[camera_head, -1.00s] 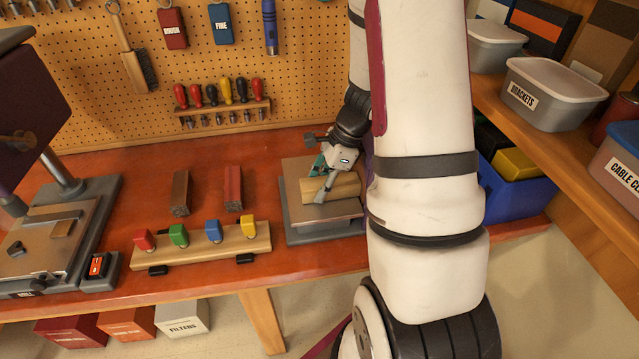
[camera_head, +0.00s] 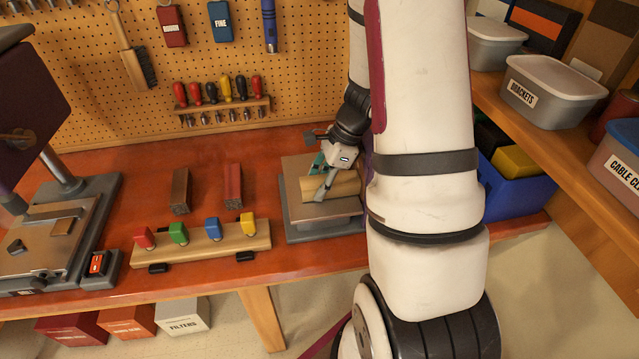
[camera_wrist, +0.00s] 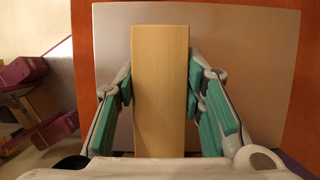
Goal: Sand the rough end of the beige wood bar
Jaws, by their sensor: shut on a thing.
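The beige wood bar (camera_head: 345,188) lies flat and level over a brownish plate on a grey base (camera_head: 320,209), at the right of the red bench. I cannot tell whether it touches the plate. My gripper (camera_head: 324,184) is shut on the bar. In the wrist view the bar (camera_wrist: 160,90) runs lengthwise between the teal-padded fingers, over the plate (camera_wrist: 255,60). The bar's right end is partly hidden by my arm in the head view. I cannot make out which end is rough.
A brown bar (camera_head: 180,191) and a dark red bar (camera_head: 233,187) lie to the left. In front stands a wooden rack (camera_head: 200,247) with coloured clips. A grey machine (camera_head: 60,235) stands far left. A blue bin (camera_head: 515,205) is behind my arm at right.

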